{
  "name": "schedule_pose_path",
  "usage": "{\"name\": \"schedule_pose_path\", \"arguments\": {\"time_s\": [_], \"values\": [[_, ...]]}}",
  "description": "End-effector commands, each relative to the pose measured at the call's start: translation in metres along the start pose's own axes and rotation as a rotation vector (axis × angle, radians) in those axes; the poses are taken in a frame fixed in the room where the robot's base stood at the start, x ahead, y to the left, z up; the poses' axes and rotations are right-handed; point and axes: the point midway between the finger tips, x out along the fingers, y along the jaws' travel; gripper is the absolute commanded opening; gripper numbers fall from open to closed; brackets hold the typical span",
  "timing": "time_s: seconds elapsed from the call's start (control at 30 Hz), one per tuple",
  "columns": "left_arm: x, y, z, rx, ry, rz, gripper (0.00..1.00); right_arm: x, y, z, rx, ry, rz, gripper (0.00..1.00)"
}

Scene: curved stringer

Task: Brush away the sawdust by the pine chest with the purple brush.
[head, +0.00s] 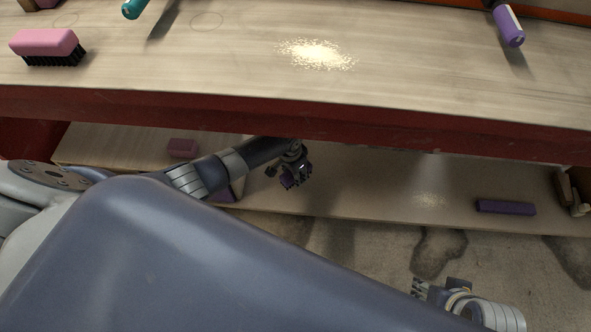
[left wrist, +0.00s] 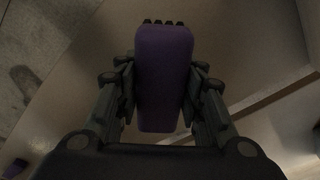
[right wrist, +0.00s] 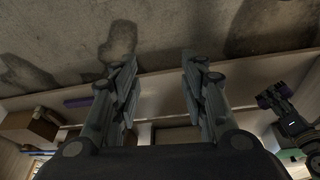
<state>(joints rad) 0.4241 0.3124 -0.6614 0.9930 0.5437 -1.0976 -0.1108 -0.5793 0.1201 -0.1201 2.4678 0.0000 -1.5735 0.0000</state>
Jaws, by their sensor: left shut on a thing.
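My left gripper (head: 291,172) is shut on the purple brush (left wrist: 163,75), which has dark bristles at its far end in the left wrist view. The brush (head: 289,182) is small and partly hidden by the fingers in the head view, over the lower shelf. A pale sawdust patch (head: 430,200) lies on the lower shelf, to the right of the brush and apart from it.
A purple bar (head: 505,207) lies between the lower sawdust and the box. A pink block (head: 182,147) lies on the lower shelf's left. The upper top (head: 200,75) overhangs, carrying another sawdust patch (head: 316,54), a pink brush (head: 45,44) and a purple-ended tool (head: 509,28).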

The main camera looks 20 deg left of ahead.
Motion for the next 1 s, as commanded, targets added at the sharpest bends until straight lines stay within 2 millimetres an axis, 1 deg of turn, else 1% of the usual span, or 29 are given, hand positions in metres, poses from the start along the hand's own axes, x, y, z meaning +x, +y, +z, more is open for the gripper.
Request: {"name": "schedule_pose_path", "arguments": {"time_s": [0.1,0.7,0.9,1.0], "values": [[-0.004,0.000,0.000,0.000,0.000,0.000,0.01,0.012,-0.001,-0.001,-0.001,-0.007,-0.001,0.40],[-0.019,0.000,-0.001,-0.002,0.001,0.000,0.01,0.066,-0.003,0.005,-0.004,-0.032,-0.007,0.40],[-0.023,0.000,0.000,-0.003,0.000,0.000,0.01,0.081,-0.004,0.009,-0.005,-0.040,-0.008,0.40],[-0.023,0.000,0.000,-0.003,0.000,0.000,0.01,0.085,-0.004,0.010,-0.006,-0.041,-0.008,0.40]]}}
